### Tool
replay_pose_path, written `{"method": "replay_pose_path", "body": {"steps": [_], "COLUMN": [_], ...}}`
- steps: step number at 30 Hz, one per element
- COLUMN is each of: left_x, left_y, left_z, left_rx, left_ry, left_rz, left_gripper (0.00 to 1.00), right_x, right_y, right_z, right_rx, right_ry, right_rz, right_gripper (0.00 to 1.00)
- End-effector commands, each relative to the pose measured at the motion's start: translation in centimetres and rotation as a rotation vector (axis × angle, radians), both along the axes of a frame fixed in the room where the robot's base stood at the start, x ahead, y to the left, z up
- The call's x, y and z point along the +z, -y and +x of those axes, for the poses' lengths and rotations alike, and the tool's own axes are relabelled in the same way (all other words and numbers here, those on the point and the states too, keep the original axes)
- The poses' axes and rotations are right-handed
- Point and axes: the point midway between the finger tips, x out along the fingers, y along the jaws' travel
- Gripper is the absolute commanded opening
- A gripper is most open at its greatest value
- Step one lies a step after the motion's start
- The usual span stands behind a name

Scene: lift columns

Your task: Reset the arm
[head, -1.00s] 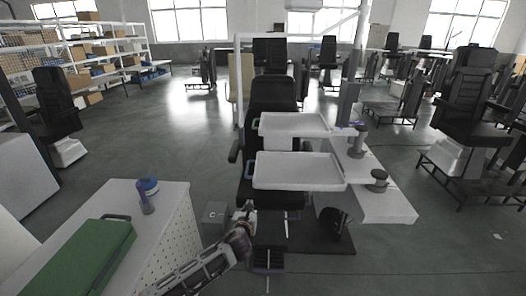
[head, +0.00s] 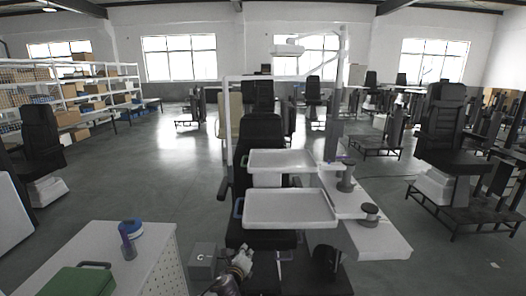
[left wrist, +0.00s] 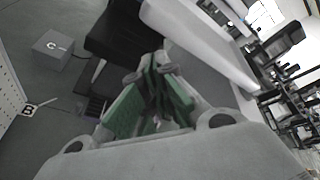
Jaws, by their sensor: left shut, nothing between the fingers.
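My left gripper (head: 242,262) shows at the bottom middle of the head view, in front of the black chair's (head: 262,150) seat and right of a grey box marked C (head: 203,262). In the left wrist view its green-padded fingers (left wrist: 158,72) come together at the tips with nothing between them. The grey box (left wrist: 52,48) also shows there at the upper left. My right gripper is in neither view.
Two white trays (head: 290,222) are stacked in front of the chair, close to my left gripper. A white side shelf (head: 380,240) holds two grey spools. A white cabinet (head: 150,255) carries a green case (head: 75,284) and a blue roll. Open floor (head: 120,180) lies at the left.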

Motion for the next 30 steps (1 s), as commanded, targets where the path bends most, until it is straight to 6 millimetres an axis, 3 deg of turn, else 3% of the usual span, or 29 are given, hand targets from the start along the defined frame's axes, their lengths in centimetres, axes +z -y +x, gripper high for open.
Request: {"method": "replay_pose_path", "body": {"steps": [10,20,26,30], "left_x": [-4.0,-8.6,-13.4,-18.3], "left_y": [-2.0,-7.0,-11.5,-14.8], "left_z": [1.3,3.6,4.1,2.8], "left_rx": [0.103,0.290,0.463,0.603], "left_ry": [-0.131,-0.257,-0.339,-0.397], "left_rz": [-0.371,-0.761,-1.025,-1.190], "left_gripper": [0.00,0.00,0.00,0.00], "right_x": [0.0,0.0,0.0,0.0], "right_y": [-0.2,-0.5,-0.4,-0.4], "right_z": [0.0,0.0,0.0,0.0], "right_rx": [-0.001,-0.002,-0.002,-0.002], "right_ry": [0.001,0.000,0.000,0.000], "right_rz": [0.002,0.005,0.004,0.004], "right_gripper": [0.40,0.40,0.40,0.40]}}
